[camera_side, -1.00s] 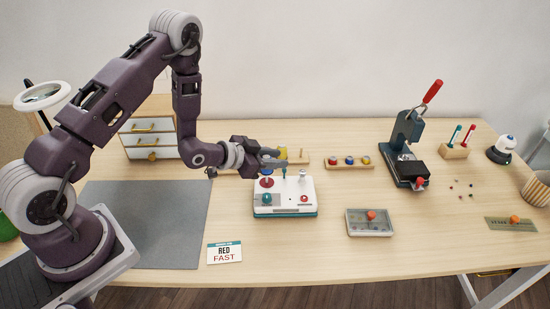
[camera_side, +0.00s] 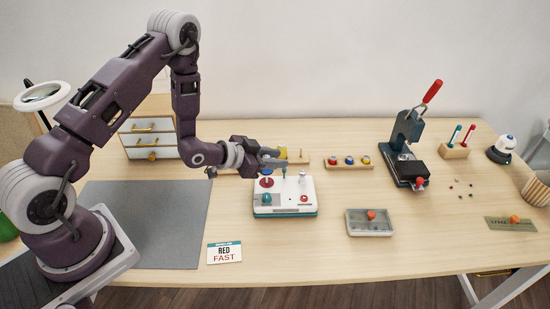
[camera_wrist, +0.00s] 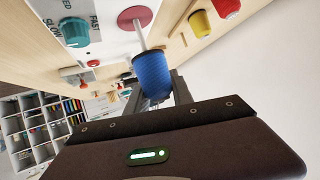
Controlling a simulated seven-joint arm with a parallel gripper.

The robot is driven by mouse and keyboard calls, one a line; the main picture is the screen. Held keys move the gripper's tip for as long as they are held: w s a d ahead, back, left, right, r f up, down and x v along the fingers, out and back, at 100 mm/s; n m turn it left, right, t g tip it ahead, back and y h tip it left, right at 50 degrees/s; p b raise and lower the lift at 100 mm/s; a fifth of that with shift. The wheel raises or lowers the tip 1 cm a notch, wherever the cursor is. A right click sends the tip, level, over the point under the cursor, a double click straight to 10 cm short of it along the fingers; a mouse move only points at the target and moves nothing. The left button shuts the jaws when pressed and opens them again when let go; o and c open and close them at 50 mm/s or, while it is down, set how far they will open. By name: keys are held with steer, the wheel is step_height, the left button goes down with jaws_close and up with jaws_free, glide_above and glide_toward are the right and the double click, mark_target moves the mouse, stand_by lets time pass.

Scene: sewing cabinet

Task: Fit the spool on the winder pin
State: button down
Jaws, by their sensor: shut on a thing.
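A blue spool (camera_wrist: 152,75) is held between the fingers of my gripper (camera_wrist: 155,88) in the wrist view. My gripper (camera_side: 272,157) is over the left back of the white winder unit (camera_side: 298,208) in the side view. The thin winder pin (camera_wrist: 140,36) rises from a red disc (camera_wrist: 135,18), which also shows in the side view (camera_side: 266,183). In the wrist view, the pin lines up with the spool's near end. I cannot tell whether its tip is inside the spool. The far finger is partly hidden by the spool.
A teal speed dial (camera_wrist: 74,32) sits on the winder near the disc. Behind is a wooden rack with a yellow spool (camera_wrist: 200,24) and a red spool (camera_wrist: 227,7). The grey mat (camera_side: 150,225) is clear.

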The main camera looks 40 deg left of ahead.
mark_target(275, 180)
steer(key=shift+f, duration=2.15)
stand_by(3.7)
steer(key=c, duration=1)
jaws_free()
steer(key=shift+c, duration=0.2)
steer(key=shift+s, duration=0.1)
steer(key=v, duration=0.7)
steer(key=shift+d, duration=0.1)
